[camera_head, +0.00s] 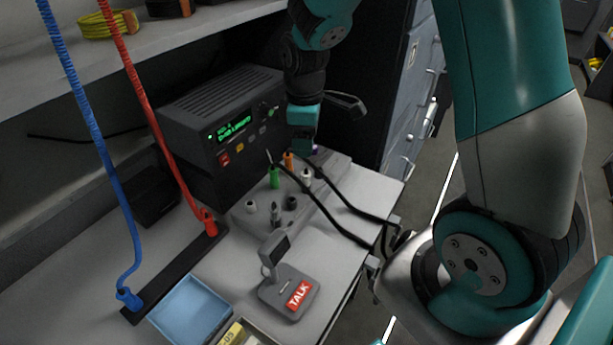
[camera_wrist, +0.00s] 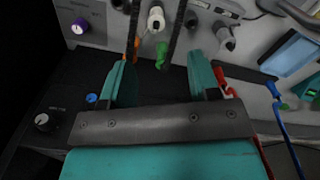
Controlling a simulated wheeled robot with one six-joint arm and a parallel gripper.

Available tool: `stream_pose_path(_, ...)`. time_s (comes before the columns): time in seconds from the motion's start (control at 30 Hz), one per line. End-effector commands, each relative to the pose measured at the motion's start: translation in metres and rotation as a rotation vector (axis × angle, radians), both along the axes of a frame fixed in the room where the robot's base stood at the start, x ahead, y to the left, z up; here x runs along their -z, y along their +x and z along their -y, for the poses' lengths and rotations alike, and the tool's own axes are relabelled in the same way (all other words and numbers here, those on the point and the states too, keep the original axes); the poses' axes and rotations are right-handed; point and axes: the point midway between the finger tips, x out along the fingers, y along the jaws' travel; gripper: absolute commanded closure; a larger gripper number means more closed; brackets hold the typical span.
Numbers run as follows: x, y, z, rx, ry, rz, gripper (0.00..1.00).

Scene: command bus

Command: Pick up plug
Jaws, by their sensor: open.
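My gripper (camera_wrist: 160,72) is open in the wrist view, with its two teal fingers apart and nothing clearly held. In the head view my gripper (camera_head: 303,142) hangs over the back of the grey socket panel, beside the radio. A green plug (camera_head: 275,178), an orange plug (camera_head: 289,160) and a white plug (camera_head: 306,175) stand on the panel. In the wrist view the green plug (camera_wrist: 161,56) and the white plug (camera_wrist: 156,18) show beyond the fingertips, between their lines. The orange plug (camera_wrist: 135,52) is near the left finger. Black cords run close by.
The black radio (camera_head: 223,122) stands left of my gripper. Red (camera_head: 208,220) and blue (camera_head: 127,296) coiled-cord plugs stand on a black strip (camera_head: 180,268). A TALK pedestal (camera_head: 289,293) and blue tray (camera_head: 191,307) are in front. A shelf (camera_head: 180,35) overhangs the back.

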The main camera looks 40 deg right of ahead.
Motion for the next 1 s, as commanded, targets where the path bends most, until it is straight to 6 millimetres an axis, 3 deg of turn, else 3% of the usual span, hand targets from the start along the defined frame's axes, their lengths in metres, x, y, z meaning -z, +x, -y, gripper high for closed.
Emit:
stream_pose_path(0.1, 0.027, -0.001, 0.0, 0.001, 0.001, -0.006, 0.44)
stream_pose_path(0.23, 0.049, -0.001, 0.0, 0.002, 0.001, -0.003, 0.44)
stream_pose_path(0.5, 0.07, 0.0, 0.002, 0.003, 0.001, -0.001, 0.44)
stream_pose_path(0.8, 0.11, 0.002, 0.005, 0.003, 0.001, -0.001, 0.44)
stream_pose_path(1.0, 0.115, 0.003, 0.005, 0.002, 0.001, 0.001, 0.44)
